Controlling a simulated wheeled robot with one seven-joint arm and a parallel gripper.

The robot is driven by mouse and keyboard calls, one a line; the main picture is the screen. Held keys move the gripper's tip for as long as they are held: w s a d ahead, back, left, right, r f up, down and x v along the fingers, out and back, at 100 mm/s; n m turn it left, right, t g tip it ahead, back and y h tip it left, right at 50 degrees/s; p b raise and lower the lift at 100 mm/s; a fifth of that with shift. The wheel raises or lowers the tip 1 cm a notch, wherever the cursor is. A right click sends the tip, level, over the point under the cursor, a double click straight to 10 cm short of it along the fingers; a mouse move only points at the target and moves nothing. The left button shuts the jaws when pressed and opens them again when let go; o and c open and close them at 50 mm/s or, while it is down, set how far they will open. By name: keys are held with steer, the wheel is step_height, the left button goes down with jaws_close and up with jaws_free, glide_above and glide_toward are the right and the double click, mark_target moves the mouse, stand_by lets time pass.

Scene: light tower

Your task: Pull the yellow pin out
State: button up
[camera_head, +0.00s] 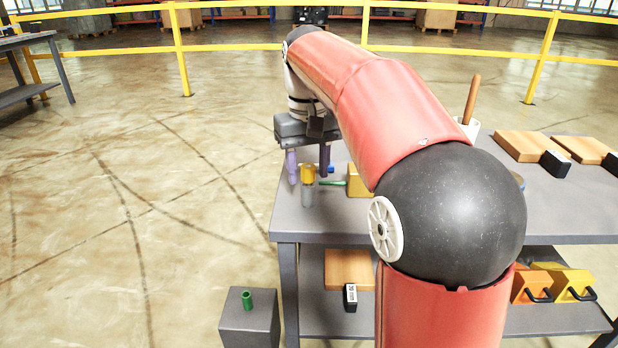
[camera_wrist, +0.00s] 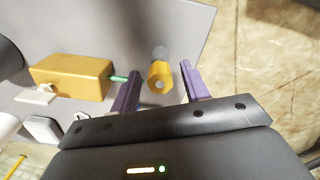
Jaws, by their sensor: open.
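The yellow pin (camera_head: 307,173) stands upright on a grey cylindrical base (camera_head: 307,196) near the left edge of the grey table. In the wrist view the yellow pin (camera_wrist: 159,76) shows between the two purple fingers, with the grey post behind it. My gripper (camera_head: 307,170) is open, with one finger on either side of the pin. In the wrist view, gaps show between the pin and both fingers (camera_wrist: 160,90). A yellow block (camera_wrist: 70,76) with a green rod (camera_wrist: 118,79) stands beside the left finger; my arm partly hides the block in the head view.
The grey table (camera_head: 300,228) holds wooden blocks (camera_head: 525,146) and a white container with a wooden handle (camera_head: 471,100) at the right. A grey box with a green peg (camera_head: 246,301) stands on the floor at the lower left. Orange and yellow items (camera_head: 562,283) sit on the lower shelf.

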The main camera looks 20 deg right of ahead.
stand_by(0.9)
jaws_close()
